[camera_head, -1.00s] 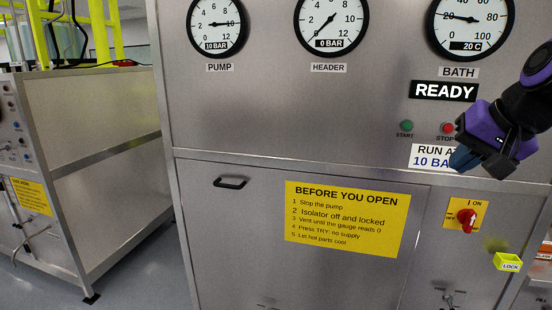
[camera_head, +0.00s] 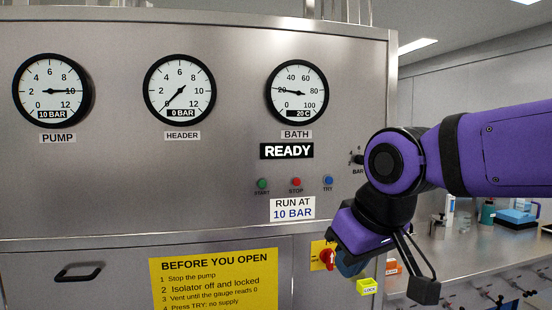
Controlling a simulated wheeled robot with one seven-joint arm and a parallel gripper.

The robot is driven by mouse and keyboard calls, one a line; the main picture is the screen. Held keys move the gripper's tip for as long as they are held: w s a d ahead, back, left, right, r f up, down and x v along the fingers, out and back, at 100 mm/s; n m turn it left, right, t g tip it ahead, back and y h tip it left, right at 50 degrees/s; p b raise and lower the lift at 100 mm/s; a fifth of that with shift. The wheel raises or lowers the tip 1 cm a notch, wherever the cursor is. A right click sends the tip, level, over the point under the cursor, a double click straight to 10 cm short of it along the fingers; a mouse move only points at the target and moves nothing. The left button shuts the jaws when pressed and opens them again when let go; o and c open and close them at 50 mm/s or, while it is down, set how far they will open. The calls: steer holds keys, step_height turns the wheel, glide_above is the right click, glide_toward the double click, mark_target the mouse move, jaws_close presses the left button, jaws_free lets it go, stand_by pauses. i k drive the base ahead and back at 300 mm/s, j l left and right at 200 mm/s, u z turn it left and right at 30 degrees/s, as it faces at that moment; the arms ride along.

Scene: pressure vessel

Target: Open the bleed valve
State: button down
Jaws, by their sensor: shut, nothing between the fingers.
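I cannot make out a bleed valve with certainty. The purple and black arm comes in from the right and hides part of the steel panel (camera_head: 225,150). My gripper (camera_head: 350,264), with blue-grey fingers, is shut and points down beside the red switch (camera_head: 328,258) on its yellow plate, overlapping it in the picture. I cannot tell whether they touch. The PUMP gauge (camera_head: 52,88) reads about 10 bar. The HEADER gauge (camera_head: 179,88) reads about 0. The BATH gauge (camera_head: 297,88) reads about 20 C.
Below READY (camera_head: 288,151) are a green START button (camera_head: 262,184), a red STOP button (camera_head: 296,183) and a blue TRY button (camera_head: 328,181). A yellow LOCK tag (camera_head: 367,286) is near the gripper. A bench (camera_head: 470,250) with bottles and valves stands right.

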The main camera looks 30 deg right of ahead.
mark_target(528, 293)
steer(key=z, duration=2.4)
steer(key=i, duration=1.15)
steer(key=i+l, duration=0.1)
steer(key=i, duration=1.05)
steer(key=j+u, duration=0.05)
